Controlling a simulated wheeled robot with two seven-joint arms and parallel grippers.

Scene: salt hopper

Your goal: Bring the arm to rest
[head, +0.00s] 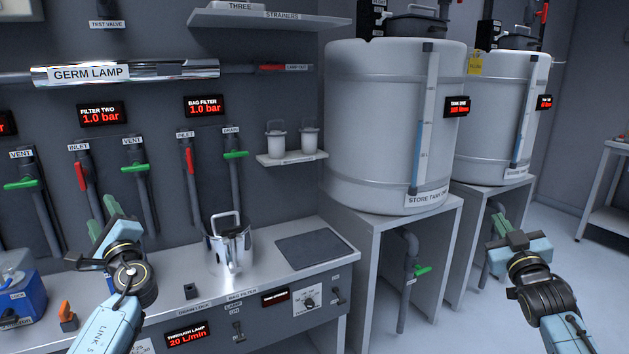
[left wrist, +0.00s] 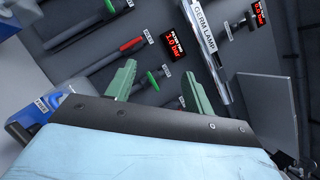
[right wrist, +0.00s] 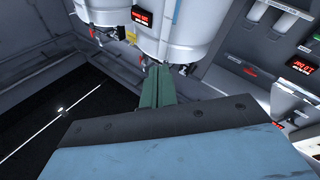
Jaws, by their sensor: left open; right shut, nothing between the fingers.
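My left gripper (head: 104,222) is raised in front of the filter pipes at the left of the head view. Its two green fingers stand apart with nothing between them in the left wrist view (left wrist: 158,88). My right gripper (head: 500,228) is at the right of the head view, in front of the lower part of the tank stands. Its green fingers are together and empty in the right wrist view (right wrist: 157,85). Neither gripper appears to touch anything.
A steel pot (head: 230,250) and a dark mat (head: 315,250) are on the bench (head: 265,284). A blue box (head: 22,298) stands at the lower left. Large store tanks (head: 385,130) sit on stands (head: 440,225). A small shelf (head: 291,159) holds two cups. Open floor (head: 590,270) lies at the right.

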